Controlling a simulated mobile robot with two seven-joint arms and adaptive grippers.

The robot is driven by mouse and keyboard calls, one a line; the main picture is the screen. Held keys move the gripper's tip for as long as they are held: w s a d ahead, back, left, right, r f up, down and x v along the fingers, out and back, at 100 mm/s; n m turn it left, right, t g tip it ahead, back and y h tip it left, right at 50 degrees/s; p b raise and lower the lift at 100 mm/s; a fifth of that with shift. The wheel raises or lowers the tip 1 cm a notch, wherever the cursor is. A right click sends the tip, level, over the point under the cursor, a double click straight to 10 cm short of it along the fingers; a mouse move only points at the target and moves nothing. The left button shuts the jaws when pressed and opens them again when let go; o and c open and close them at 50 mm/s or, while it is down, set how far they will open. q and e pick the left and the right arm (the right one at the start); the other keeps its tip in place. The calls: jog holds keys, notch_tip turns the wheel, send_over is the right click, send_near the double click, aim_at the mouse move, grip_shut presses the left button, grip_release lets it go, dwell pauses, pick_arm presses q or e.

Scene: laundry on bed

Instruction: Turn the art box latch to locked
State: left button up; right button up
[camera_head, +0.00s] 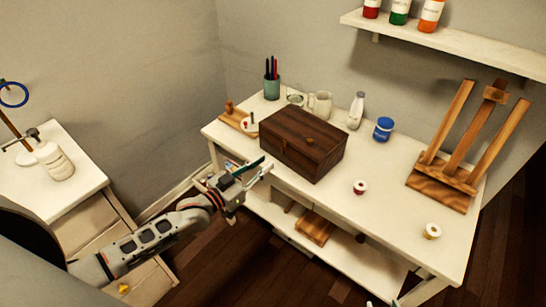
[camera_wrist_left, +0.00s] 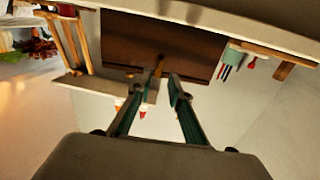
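The art box (camera_head: 318,150) is a closed dark brown wooden box on the white desk. Its small brass-coloured latch (camera_head: 284,146) is on the front face; it also shows in the left wrist view (camera_wrist_left: 159,66), just beyond and between my fingertips. My left gripper (camera_head: 262,166) is in front of the box at the desk's front edge. In the left wrist view its teal fingers (camera_wrist_left: 155,80) are apart with nothing between them. I cannot tell whether they touch the latch. Small tips of my right gripper (camera_head: 382,303) seem to show at the bottom edge; its state is unclear.
A pen cup (camera_head: 271,88), mug (camera_head: 320,104), white bottle (camera_head: 356,110) and blue jar (camera_head: 383,129) stand behind the box. An easel (camera_head: 445,190) and small spools (camera_head: 360,187) are to the right. The desk's front right is mostly clear.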

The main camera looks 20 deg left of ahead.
pick_arm(q)
jog(key=v, duration=0.5)
dwell(0.4)
jog(key=s+d+f+g+y, duration=0.2)
jog(key=s+f, duration=0.5)
jog(key=s, duration=0.3)
jog(key=s+d+f+n+g+y, duration=0.1)
jog(key=s+d+f+g+y, duration=0.2)
jog(key=s+f, duration=0.5)
jog(key=s, duration=0.3)
jog(key=shift+f, duration=0.2)
jog(key=shift+s, duration=0.1)
